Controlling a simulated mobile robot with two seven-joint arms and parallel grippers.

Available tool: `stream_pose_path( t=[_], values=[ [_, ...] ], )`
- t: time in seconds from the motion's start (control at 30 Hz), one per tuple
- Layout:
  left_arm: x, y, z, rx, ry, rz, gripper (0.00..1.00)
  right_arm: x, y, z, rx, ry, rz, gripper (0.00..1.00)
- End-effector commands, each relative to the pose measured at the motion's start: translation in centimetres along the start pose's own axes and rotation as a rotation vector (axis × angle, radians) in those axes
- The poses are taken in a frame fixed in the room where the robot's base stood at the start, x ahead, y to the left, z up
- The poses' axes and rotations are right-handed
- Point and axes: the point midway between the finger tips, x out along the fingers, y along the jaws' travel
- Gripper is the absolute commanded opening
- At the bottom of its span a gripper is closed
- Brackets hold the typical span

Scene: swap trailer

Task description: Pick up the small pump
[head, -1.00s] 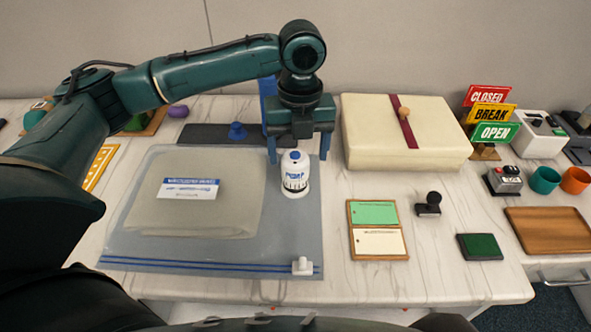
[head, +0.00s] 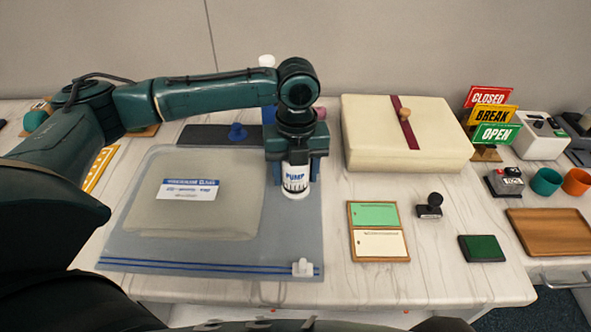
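The small pump (head: 295,185) is a white upright cylinder with a blue "PUMP" label. It is over the right part of the clear zip bag, and its top is hidden by my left gripper. My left gripper (head: 296,178) points down from above, with its blue fingers close against both sides of the pump. It looks shut on it. I cannot tell whether the pump's base touches the bag. My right gripper is not in view.
The clear bag (head: 130,243) lies flat with a labelled pad inside and a white valve (head: 302,267) at its front right corner. A cream box (head: 370,150) stands to the right. A green-and-white card board (head: 378,231) and stamp (head: 430,207) lie in front of it.

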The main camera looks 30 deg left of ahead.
Motion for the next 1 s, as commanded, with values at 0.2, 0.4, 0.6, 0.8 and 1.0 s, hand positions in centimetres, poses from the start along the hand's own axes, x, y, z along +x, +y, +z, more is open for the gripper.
stream_pose_path(
  t=[0.2,0.4,0.6,0.8,1.0],
  values=[
    [0.0,0.0,0.0,0.000,0.000,0.000,0.35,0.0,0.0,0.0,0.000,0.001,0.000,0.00],
    [0.0,0.0,0.0,0.000,0.000,0.000,0.19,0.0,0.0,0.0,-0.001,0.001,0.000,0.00],
    [-0.1,0.0,0.0,0.000,-0.001,-0.001,0.18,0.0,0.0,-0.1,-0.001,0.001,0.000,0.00],
    [-2.1,-0.1,0.1,0.001,-0.004,-0.004,0.18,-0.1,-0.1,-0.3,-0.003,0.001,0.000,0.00],
    [-6.3,-0.1,0.1,0.000,-0.003,-0.005,0.18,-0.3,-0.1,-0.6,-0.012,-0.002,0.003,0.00]
  ],
)
